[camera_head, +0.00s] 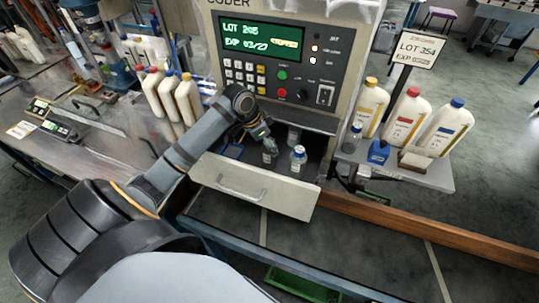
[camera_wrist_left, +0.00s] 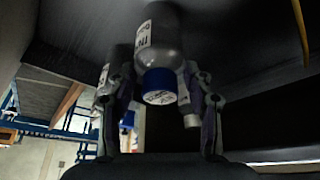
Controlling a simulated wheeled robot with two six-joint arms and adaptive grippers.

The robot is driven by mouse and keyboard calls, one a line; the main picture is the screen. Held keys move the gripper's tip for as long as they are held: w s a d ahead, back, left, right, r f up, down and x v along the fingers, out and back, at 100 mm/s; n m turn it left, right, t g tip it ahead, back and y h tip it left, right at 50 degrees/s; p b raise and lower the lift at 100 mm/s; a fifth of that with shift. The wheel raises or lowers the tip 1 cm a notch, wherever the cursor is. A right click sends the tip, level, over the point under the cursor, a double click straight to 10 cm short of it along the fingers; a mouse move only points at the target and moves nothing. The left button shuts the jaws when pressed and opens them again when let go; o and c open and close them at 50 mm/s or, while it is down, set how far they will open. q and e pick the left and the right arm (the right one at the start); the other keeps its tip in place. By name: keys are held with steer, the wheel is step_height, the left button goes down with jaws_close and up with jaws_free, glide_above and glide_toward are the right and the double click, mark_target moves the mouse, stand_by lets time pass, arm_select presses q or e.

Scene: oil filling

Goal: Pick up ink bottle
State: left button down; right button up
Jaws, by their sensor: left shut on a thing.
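My left gripper (camera_head: 264,139) reaches into the open drawer at the foot of the coder. In the left wrist view, my left gripper (camera_wrist_left: 160,100) has its fingers on either side of a small clear bottle (camera_wrist_left: 166,35) with a blue cap (camera_wrist_left: 159,86) and white label, and is shut on it. This view looks upside down. In the head view a bottle (camera_head: 269,156) shows just below my fingertips. My right gripper is out of view.
The coder (camera_head: 300,55) rises behind the drawer (camera_head: 250,186), whose front with its handle faces me. Large white jugs (camera_head: 370,105) stand on a shelf at right with a blue ink box (camera_head: 378,153). More jugs (camera_head: 170,97) stand at left.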

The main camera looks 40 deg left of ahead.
arm_select(q)
steer(key=shift+r, duration=0.15)
steer(key=shift+r+b, duration=0.3)
steer(key=shift+b, duration=0.1)
steer(key=shift+s+a+r, duration=0.1)
steer(key=shift+s+a, duration=0.1)
steer(key=w+d+r+v, duration=0.1)
steer(key=v, duration=1.3)
steer(key=shift+w+b, duration=0.25)
steer(key=shift+b, duration=0.1)
